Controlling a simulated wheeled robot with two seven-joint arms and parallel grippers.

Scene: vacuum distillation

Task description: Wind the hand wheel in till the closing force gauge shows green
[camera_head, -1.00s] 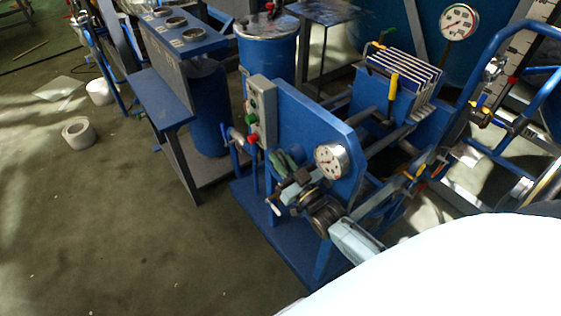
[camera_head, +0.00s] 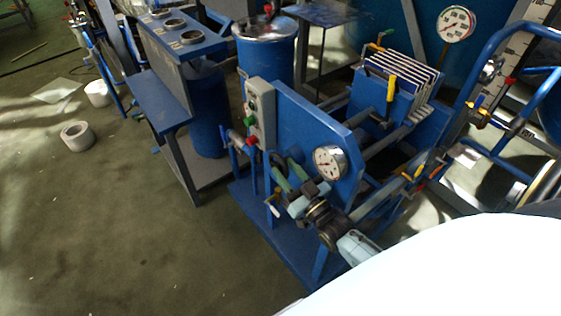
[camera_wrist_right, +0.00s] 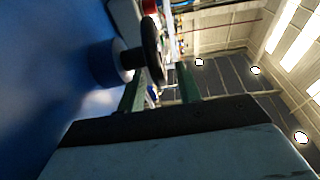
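The closing force gauge (camera_head: 330,162), a round white dial, sits on the blue press end plate (camera_head: 300,125). Its needle is too small to read. The hand wheel (camera_wrist_right: 152,50) is dark and shows nearly edge-on in the right wrist view, on a shaft from the blue plate. In the head view it is hard to make out behind my gripper. My right gripper (camera_head: 287,168) is in front of the plate, left of the gauge. Its green fingers (camera_wrist_right: 160,72) are apart, with the wheel at or just beyond their tips; contact is unclear. My left gripper is out of view.
A control box (camera_head: 261,112) with green and red buttons stands left of the plate. White filter plates (camera_head: 405,75) and a larger gauge (camera_head: 456,24) are behind. A blue bench (camera_head: 160,100) stands at left. The floor in front is clear.

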